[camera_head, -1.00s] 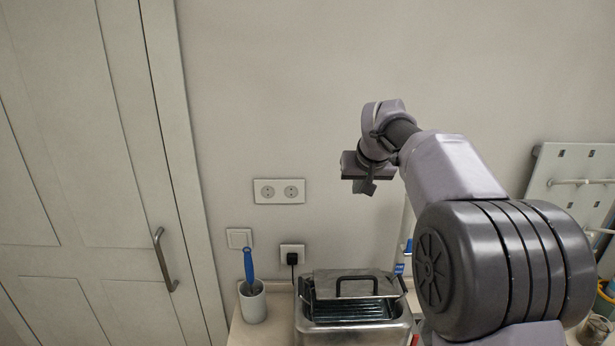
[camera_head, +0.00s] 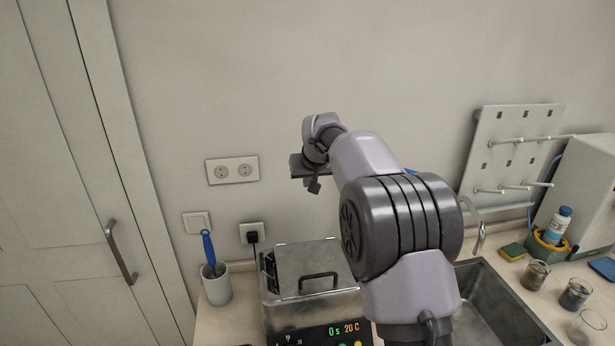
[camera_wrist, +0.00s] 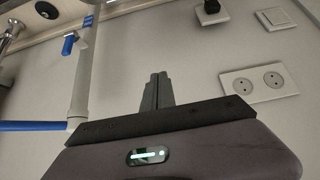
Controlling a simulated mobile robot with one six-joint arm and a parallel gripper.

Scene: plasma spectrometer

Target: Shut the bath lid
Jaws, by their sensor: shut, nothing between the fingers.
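The metal bath (camera_head: 310,312) stands on the counter below the wall sockets, with a lit display on its front. Its lid (camera_head: 300,262), with a dark bar handle (camera_head: 318,280), lies over most of the opening. A dark gap shows along the lid's left side, so I cannot tell whether it sits fully down. My gripper (camera_head: 314,186) is above the bath and apart from it, in front of the wall. In the wrist view my fingers (camera_wrist: 156,88) are together with nothing between them; the bath is not visible there.
A white cup (camera_head: 217,287) with a blue-handled brush stands left of the bath. A sink (camera_head: 495,305) is to the right, with several beakers and a sponge (camera_head: 513,252) beyond. A pegboard (camera_head: 510,150) leans behind. Air around my gripper is free.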

